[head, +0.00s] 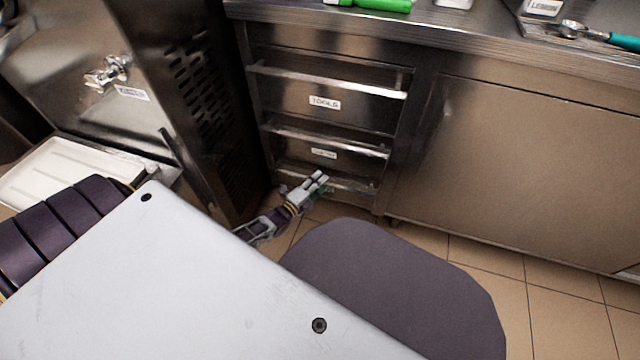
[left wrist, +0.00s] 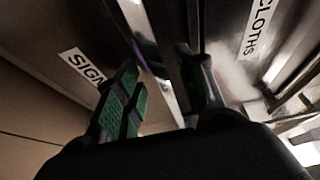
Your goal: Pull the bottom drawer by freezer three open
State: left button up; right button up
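The bottom drawer (head: 345,195) is the lowest in a steel stack under the counter, and its front looks shut. Its handle bar (head: 350,184) runs along its top edge. My left gripper (head: 318,182) is at this handle, left of its middle. In the left wrist view the two green-padded fingers (left wrist: 165,88) stand apart, with a metal edge running through the gap; I cannot tell if either finger touches it. A label reading "SIGN" (left wrist: 83,66), partly hidden by a finger, is on the drawer front. My right gripper is out of view.
Above are the middle drawer, labelled "CLOTHS" (left wrist: 258,28), and the top drawer, labelled "TOOLS" (head: 325,102). A vented freezer (head: 195,90) stands close on the left. A plain cabinet door (head: 520,165) is on the right. Tiled floor (head: 540,310) is clear in front of it.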

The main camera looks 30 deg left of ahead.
pick_arm(q)
jog(key=shift+w+d, duration=0.1)
jog(key=shift+w, duration=0.25)
grip_shut()
